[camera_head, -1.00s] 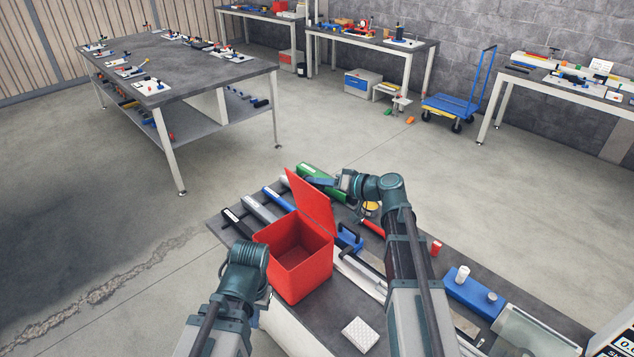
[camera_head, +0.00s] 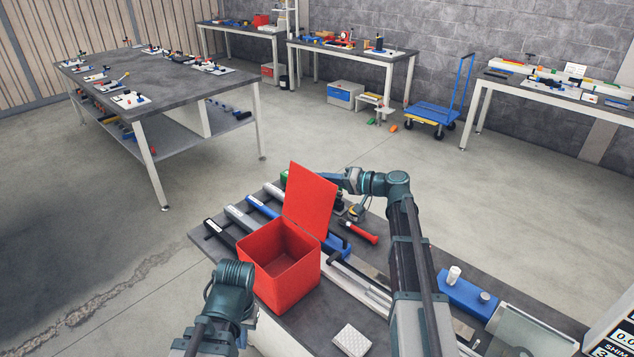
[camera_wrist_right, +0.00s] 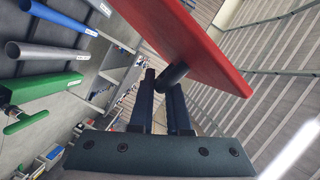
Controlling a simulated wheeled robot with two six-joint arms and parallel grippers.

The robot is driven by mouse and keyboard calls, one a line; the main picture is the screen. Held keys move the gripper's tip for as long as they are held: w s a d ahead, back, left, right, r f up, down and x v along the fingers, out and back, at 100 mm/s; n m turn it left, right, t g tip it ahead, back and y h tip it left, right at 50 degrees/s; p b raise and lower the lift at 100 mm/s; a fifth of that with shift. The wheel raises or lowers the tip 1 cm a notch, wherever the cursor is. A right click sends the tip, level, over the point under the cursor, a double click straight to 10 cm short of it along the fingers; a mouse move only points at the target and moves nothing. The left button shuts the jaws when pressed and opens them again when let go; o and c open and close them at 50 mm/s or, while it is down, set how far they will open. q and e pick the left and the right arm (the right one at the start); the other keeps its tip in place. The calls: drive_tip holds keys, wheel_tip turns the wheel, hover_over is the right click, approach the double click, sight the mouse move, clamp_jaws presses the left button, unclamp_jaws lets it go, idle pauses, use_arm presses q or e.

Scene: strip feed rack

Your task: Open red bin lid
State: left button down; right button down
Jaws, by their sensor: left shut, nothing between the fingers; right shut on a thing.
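The red bin (camera_head: 272,284) stands on the near bench, its top uncovered and its inside empty. Its red lid (camera_head: 311,200) stands up from the far right rim, tilted a little back from the opening. The lid fills the top of the right wrist view (camera_wrist_right: 190,40), with a dark knob (camera_wrist_right: 173,76) on it. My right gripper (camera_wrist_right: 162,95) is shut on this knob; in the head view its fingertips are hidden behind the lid. My left gripper (camera_head: 241,333) is shut and empty at the bin's near left; its wrist mostly hides it.
Coloured strips (camera_head: 262,206) lie left of and behind the bin. A red-handled tool (camera_head: 360,233), a blue block (camera_head: 466,295) and a white pad (camera_head: 352,340) lie on the bench to the right. Open floor surrounds the bench.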

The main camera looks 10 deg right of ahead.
drive_tip(key=shift+s+a+f, duration=0.1)
drive_tip(key=c, duration=1.2)
unclamp_jaws()
drive_tip(key=shift+o, duration=0.2)
drive_tip(key=p+v, duration=0.2)
drive_tip(key=v, duration=1.1)
drive_tip(key=shift+s+d, duration=0.25)
drive_tip(key=shift+d, duration=0.05)
drive_tip(key=shift+s, duration=0.1)
